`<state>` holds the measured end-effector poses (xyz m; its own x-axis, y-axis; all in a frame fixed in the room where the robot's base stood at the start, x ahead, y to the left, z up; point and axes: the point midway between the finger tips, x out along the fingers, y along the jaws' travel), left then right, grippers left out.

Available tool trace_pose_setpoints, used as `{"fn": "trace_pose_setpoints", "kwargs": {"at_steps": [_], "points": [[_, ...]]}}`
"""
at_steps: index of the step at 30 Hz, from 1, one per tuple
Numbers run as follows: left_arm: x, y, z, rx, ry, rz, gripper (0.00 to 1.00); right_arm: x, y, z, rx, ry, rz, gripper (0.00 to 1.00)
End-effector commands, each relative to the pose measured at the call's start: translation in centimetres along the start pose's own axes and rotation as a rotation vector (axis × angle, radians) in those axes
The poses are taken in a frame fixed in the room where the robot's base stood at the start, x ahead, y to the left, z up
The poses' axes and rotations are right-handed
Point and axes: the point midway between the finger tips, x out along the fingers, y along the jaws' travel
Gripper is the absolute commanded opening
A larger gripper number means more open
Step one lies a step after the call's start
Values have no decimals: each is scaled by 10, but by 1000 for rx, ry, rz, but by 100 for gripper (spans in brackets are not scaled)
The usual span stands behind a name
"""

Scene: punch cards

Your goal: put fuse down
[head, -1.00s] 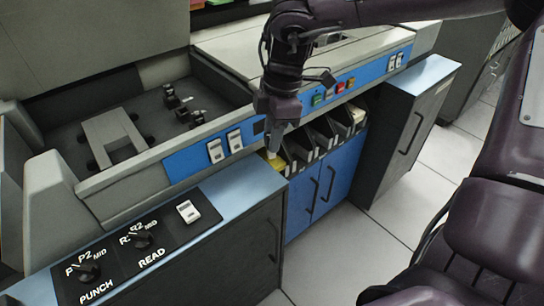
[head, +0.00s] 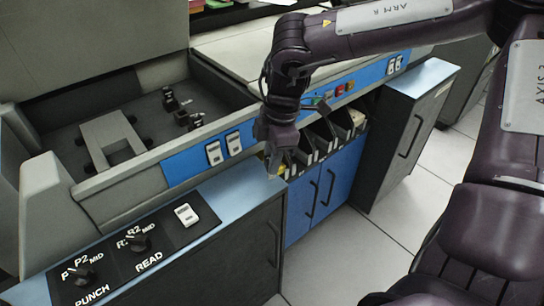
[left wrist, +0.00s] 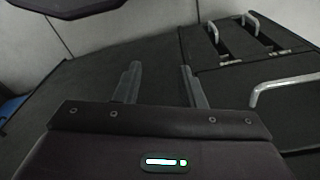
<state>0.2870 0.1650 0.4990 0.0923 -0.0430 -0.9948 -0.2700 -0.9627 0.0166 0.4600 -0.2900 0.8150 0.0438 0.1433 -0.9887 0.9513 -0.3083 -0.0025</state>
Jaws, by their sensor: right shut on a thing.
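My right gripper (head: 275,160) is in the head view, at the right end of the light blue ledge, beside the row of card bins. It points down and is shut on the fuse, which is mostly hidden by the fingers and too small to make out. My left gripper is not in the head view. In the left wrist view my left gripper (left wrist: 160,82) is open, its two fingers apart with nothing between them.
The ledge (head: 240,178) has bare room left of my right gripper. A black panel (head: 135,250) with knobs lies further left. The open machine bay (head: 75,140) holds a grey bracket and small dark parts. Blue cabinet doors (head: 325,190) stand below the bins.

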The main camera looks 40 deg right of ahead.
Motion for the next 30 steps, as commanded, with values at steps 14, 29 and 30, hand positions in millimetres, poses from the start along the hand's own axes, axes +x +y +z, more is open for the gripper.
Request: {"fn": "trace_pose_setpoints", "kwargs": {"at_steps": [14, 29, 30], "points": [[-6, 1, -1, 1, 9, 1, 36, -1, 0, 0, 0, 0, 0, 45], [40, -5, 3, -16, 13, -4, 36, -85, 1, -1, 0, 0, 5, 45], [44, -5, 4, -17, 13, -5, 36, -93, 1, -1, 0, 0, 5, 45]]}}
